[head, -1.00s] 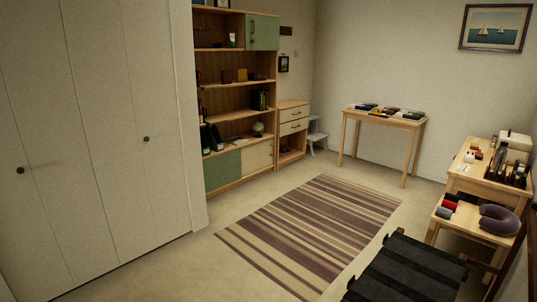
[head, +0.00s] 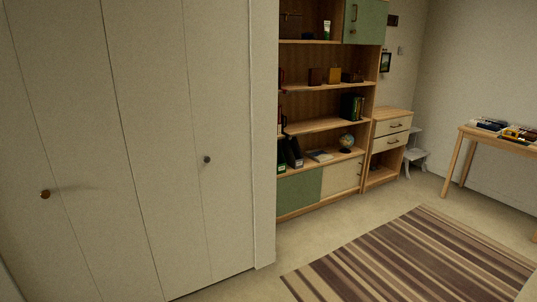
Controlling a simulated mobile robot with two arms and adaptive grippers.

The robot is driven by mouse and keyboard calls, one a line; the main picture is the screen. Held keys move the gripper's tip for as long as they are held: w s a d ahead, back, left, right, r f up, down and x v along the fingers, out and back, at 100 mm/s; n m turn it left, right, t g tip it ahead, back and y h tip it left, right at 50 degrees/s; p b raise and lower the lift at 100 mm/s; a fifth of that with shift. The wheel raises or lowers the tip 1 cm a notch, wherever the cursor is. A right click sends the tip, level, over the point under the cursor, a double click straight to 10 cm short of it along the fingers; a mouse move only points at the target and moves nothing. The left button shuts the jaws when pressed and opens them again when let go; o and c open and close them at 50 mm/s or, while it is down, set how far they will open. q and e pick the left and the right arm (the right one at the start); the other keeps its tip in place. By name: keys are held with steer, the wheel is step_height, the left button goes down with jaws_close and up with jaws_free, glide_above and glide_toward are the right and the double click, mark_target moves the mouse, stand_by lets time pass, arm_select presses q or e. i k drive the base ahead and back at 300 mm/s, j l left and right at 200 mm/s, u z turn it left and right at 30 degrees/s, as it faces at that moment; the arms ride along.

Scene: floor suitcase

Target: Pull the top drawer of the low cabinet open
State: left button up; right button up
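The low cabinet (head: 378,147) stands on the floor right of the tall shelf unit, in the back corner of the head view. It has a light wood frame. Its top drawer (head: 393,126) has a pale front with a dark handle and looks shut. A second pale drawer (head: 391,141) with a dark handle lies below it, and an open compartment is under that. The cabinet is some way off across the room. Neither of my grippers shows in the view.
A tall shelf unit (head: 321,126) stands left of the cabinet. White folding doors (head: 170,150) fill the left side. A small grey step stool (head: 414,157) stands right of the cabinet. A wooden table (head: 470,140) is at the right. A striped rug (head: 410,258) covers the floor in front.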

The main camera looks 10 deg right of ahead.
mark_target(396, 125)
steer(key=i+z, duration=0.45)
steer(key=i, duration=0.15)
steer(key=i+j+z, duration=0.15)
steer(key=i+z, duration=0.35)
steer(key=i, duration=0.05)
